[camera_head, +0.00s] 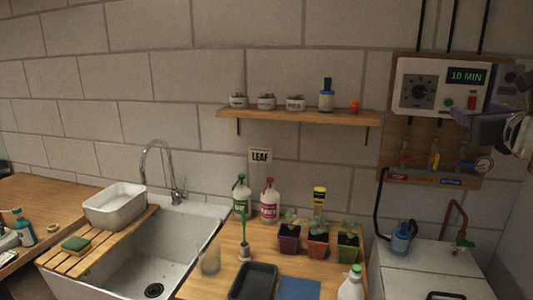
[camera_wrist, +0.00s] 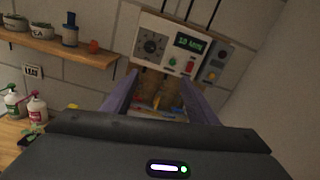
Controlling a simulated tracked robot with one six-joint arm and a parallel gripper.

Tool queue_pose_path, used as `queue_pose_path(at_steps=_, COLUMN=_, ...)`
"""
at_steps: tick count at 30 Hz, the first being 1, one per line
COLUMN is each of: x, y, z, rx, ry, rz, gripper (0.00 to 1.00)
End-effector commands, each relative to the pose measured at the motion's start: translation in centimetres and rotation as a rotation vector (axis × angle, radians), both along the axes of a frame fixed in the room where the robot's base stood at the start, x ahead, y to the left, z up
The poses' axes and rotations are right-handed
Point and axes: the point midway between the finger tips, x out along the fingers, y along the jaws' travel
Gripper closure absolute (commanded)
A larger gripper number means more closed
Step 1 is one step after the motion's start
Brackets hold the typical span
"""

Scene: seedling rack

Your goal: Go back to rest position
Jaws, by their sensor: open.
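My gripper (camera_head: 462,115) shows at the right edge of the head view, raised in front of the control panel on the wall. In the wrist view my gripper (camera_wrist: 160,85) has its two purple fingers spread apart with nothing between them. Beyond the fingers is the white control box (camera_wrist: 170,42) with a dial and a green display, which also shows in the head view (camera_head: 440,88) and reads 10 MIN. Part of the panel's lower row of valves is hidden behind my gripper in the wrist view.
A wooden shelf (camera_head: 300,116) holds small pots and a blue bottle. Below, a wooden bench (camera_head: 215,268) carries spray bottles, several seedling pots and a black tray (camera_head: 253,282). A sink (camera_head: 180,258) is at left. A white cabinet (camera_head: 425,262) with a blue bottle stands at right.

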Motion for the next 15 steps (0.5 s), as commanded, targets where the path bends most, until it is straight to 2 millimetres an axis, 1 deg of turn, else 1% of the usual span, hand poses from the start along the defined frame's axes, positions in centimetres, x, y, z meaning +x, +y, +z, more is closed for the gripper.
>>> queue_pose_path(at_steps=3, x=0.1, y=0.1, z=0.0, rx=-0.007, ry=0.002, rz=0.002, gripper=0.47)
queue_pose_path(at_steps=10, x=0.4, y=0.9, z=-0.2, rx=-0.121, ry=0.038, rz=0.028, gripper=0.47)
queue_pose_path(at_steps=15, x=0.6, y=1.6, z=-1.5, rx=-0.252, ry=0.103, rz=0.060, gripper=0.47)
